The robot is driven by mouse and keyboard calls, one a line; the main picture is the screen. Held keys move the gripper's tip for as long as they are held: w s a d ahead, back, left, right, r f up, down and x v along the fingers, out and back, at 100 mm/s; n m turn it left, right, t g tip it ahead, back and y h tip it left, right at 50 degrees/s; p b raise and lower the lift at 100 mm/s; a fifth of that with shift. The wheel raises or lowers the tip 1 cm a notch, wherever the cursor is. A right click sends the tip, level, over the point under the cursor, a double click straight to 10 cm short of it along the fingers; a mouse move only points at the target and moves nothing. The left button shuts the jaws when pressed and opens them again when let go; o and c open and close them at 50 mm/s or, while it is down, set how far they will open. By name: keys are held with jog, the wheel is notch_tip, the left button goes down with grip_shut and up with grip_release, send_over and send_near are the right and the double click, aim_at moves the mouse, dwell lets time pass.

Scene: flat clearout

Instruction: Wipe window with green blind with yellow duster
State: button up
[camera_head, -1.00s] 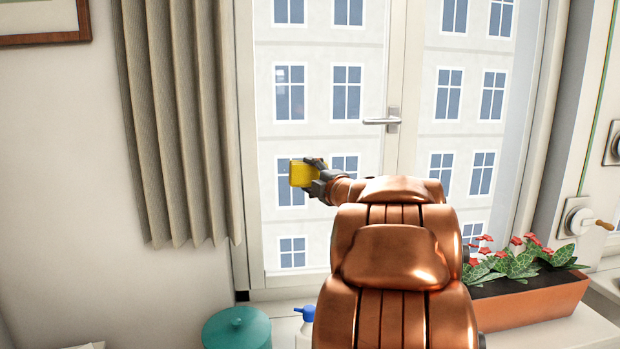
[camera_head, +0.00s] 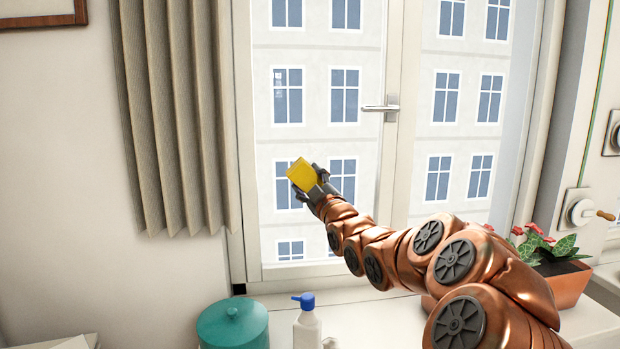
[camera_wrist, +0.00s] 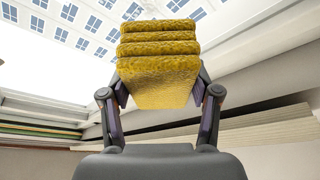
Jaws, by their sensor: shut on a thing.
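My gripper (camera_head: 311,183) is shut on the yellow duster (camera_head: 301,174), a thick folded yellow cloth that shows tilted. In the wrist view the duster (camera_wrist: 158,82) sits between both fingers with its folds stacked. My gripper holds it in front of the left pane of a white-framed window (camera_head: 306,140); I cannot tell whether it touches the glass. A beige curtain (camera_head: 178,120) hangs at this window's left side. I see no clear green blind in the head view, only a thin green cord (camera_head: 599,95) at the far right.
On the sill stand a teal lidded pot (camera_head: 233,327), a white spray bottle with a blue top (camera_head: 307,327) and a planter with red flowers (camera_head: 565,281), partly behind my arm. A window handle (camera_head: 388,108) sticks out from the middle frame. A crank (camera_head: 580,212) is on the right wall.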

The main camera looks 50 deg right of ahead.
jog(key=shift+w+d+r+p, duration=0.25)
jog(key=shift+w+d+p, duration=0.85)
jog(key=shift+p, duration=0.8)
jog(key=shift+w+d+f+p, duration=0.15)
jog(key=shift+w+d+p, duration=0.25)
jog(key=shift+w+p, duration=0.35)
jog(key=shift+w+d+f+p, duration=0.15)
jog(key=shift+w+d+p, duration=0.3)
jog(key=shift+p, duration=0.5)
jog(key=shift+w+d, duration=0.5)
jog(key=shift+w, duration=0.4)
jog(key=s+d+b, duration=0.1)
jog(key=s+d, duration=0.1)
jog(key=d, duration=0.1)
jog(key=shift+s, duration=0.3)
jog(key=shift+w+d+f+b, duration=0.1)
jog(key=shift+b, duration=0.35)
